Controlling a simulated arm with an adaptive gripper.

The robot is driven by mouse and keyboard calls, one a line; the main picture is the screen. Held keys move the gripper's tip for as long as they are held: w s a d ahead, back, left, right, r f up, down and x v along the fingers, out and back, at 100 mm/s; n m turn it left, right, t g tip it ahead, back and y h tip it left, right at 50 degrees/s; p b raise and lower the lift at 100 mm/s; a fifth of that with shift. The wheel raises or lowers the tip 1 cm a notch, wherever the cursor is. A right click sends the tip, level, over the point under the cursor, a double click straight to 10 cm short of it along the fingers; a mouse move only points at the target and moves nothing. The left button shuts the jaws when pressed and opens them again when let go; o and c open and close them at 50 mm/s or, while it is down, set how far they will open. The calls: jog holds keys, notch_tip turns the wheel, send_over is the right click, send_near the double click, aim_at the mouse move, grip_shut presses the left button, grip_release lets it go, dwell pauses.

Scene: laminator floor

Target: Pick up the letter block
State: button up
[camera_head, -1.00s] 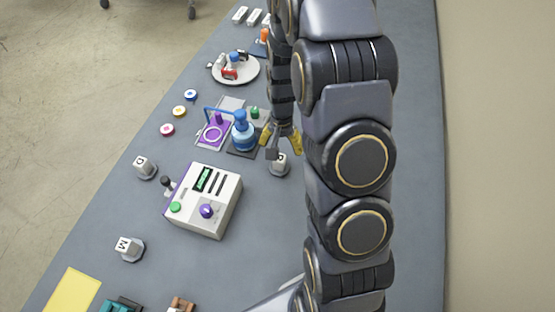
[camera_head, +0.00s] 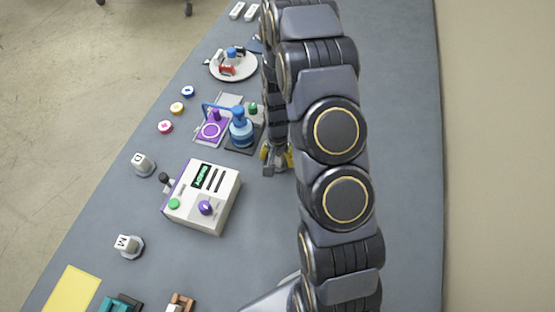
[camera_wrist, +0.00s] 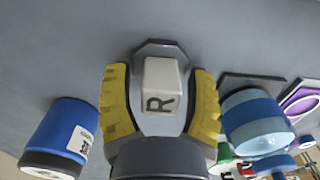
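A white letter block (camera_wrist: 161,85) marked R stands on a grey octagonal base (camera_wrist: 160,46) in the wrist view. My gripper (camera_wrist: 161,74) is open, with one yellow finger on each side of the block and a visible gap on both sides. In the head view my gripper (camera_head: 277,160) is low over the table, right of the blue stamp-like device, and hides this block. Two other letter blocks stand on the left part of the table, one (camera_head: 140,160) near the middle and one (camera_head: 127,243) nearer.
A white control box (camera_head: 201,197) stands left of my arm. The blue device (camera_head: 241,131) is close to my gripper and shows on the right in the wrist view (camera_wrist: 253,120). A blue cylinder (camera_wrist: 66,132) is on the left there. The table's right side is clear.

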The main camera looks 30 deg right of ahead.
grip_shut()
jog(key=shift+r, duration=0.1)
